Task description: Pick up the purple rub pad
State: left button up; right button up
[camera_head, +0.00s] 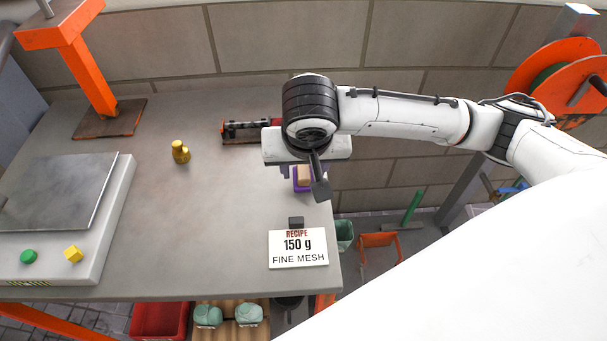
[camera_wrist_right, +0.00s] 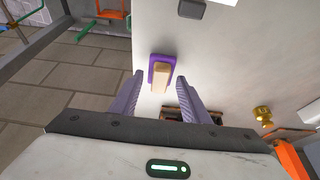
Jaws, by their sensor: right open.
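The purple rub pad (camera_head: 297,186) lies on the grey table near its right edge, with a tan block-shaped handle on top. My right gripper (camera_head: 299,172) is above it and partly hides it in the head view. In the right wrist view the pad (camera_wrist_right: 153,72) and its tan handle (camera_wrist_right: 161,80) show between and just beyond the two fingers of my open gripper (camera_wrist_right: 159,76). Nothing is held. I cannot tell the exact height of the fingertips over the pad. My left gripper is not in view.
A recipe sign (camera_head: 298,249) with a dark block stands near the pad. A dark tool (camera_head: 245,131) lies behind the gripper. A brass weight (camera_head: 180,152) and a scale (camera_head: 60,190) stand to the left. The table middle is clear. A wall is behind.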

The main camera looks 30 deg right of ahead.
aim_at(304, 173)
grip_shut()
jog(key=shift+r, duration=0.1)
notch_tip(304, 173, up, 10)
jog(key=p, duration=0.1)
jog(key=shift+p, duration=0.35)
